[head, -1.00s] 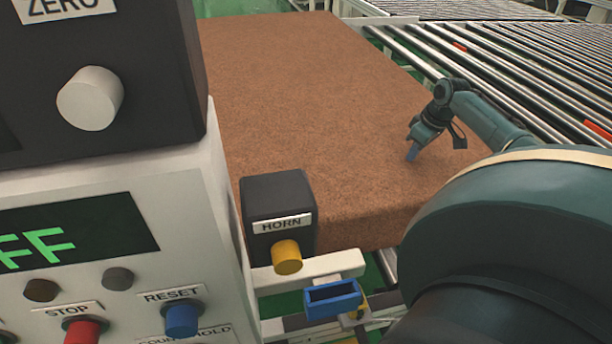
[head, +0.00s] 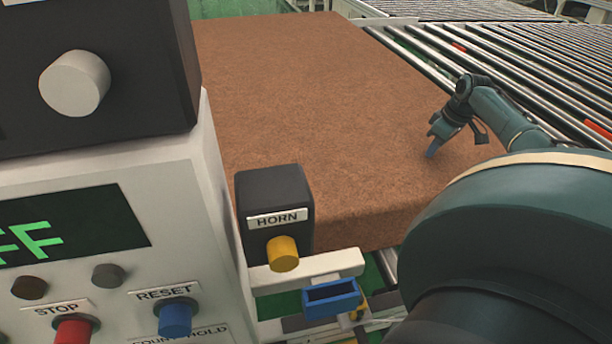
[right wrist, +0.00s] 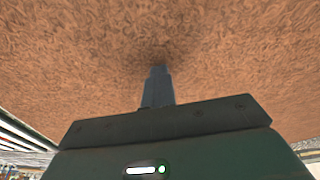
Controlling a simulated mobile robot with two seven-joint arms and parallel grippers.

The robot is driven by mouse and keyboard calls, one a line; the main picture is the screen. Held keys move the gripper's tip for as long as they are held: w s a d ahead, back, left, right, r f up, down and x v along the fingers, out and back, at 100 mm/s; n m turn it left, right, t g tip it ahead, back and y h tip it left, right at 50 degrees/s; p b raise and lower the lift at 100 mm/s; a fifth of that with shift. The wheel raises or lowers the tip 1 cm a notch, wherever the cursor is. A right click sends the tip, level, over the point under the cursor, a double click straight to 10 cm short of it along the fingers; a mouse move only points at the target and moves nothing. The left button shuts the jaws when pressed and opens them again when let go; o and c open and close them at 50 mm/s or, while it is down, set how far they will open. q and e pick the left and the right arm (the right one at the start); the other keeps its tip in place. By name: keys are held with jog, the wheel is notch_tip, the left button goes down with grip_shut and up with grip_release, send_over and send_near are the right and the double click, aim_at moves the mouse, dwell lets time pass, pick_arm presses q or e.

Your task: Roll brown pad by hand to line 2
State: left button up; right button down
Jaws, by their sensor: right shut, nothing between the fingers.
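The brown pad (head: 310,100) is a thick, flat slab that fills the middle of the head view, with its near part hidden behind the control box. My right gripper (head: 431,152) is shut and empty, its fingertips pointing down at the pad's top near the right edge. In the right wrist view the shut fingers (right wrist: 158,84) are close against the brown surface (right wrist: 60,50), with a dark shadow at the tips. I cannot tell for sure whether they touch it. My left gripper is not in view.
Roller conveyors (head: 500,60) run along the pad's right and far side. A white control panel (head: 120,200) with buttons and a black horn box (head: 273,205) stands at the left front. A blue open bin (head: 332,298) sits below the horn box. No line number is readable.

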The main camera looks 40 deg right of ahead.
jog(key=shift+a+f, duration=0.35)
jog(key=shift+a, duration=0.1)
jog(key=shift+w+d+r+p, duration=0.15)
jog(key=shift+r+p, duration=0.15)
jog(key=shift+r, duration=0.3)
jog(key=shift+s+d+r+p, duration=0.1)
jog(key=shift+r+p, duration=0.2)
jog(key=shift+r, duration=0.25)
jog(key=shift+w+r, duration=0.15)
jog(key=shift+r, duration=2.4)
